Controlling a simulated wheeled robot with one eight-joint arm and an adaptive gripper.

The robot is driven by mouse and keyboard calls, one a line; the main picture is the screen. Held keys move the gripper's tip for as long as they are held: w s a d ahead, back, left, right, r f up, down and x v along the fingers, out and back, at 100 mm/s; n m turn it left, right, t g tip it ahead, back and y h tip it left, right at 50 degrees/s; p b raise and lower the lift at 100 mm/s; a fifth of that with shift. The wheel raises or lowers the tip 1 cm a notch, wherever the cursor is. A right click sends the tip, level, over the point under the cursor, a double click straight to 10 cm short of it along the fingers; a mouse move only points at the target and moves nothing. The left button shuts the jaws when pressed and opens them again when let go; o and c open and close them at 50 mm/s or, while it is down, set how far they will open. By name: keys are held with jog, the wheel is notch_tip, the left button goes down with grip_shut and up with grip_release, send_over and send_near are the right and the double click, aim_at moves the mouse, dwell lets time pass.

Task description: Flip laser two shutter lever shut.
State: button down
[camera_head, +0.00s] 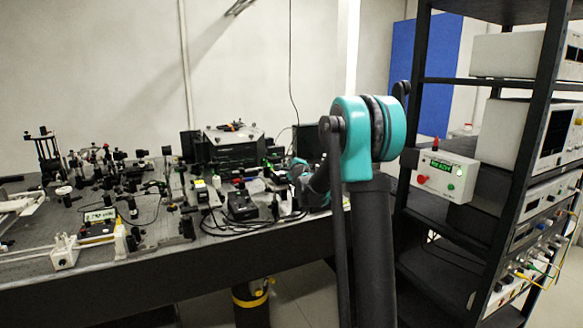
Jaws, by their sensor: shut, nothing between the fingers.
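I cannot pick out the laser two shutter lever; it is too small or hidden among the crowded optics. A large black box (232,153) at the back of the optical bench (190,262) could be a laser housing, but I read no label that says so. My teal and black arm stands in front of the bench's right end and hides part of it. My gripper (297,174) shows small and dark at the far end of the arm, over the right part of the bench. Its fingers look shut and empty. I cannot tell whether it touches anything.
Mounts, posts and cables crowd the bench top. A black control box (242,206) sits near its front edge. At right, a black rack (425,215) holds instruments and a white box (446,176) with a green display and red and green buttons. Floor shows between bench and rack.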

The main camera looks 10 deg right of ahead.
jog(key=n, duration=0.1)
jog(key=a+r+n, duration=0.1)
jog(key=n, duration=0.1)
jog(key=a+n+t, duration=0.1)
jog(key=shift+s+r+n, duration=0.15)
jog(key=shift+s+n, duration=0.15)
jog(key=shift+n, duration=0.1)
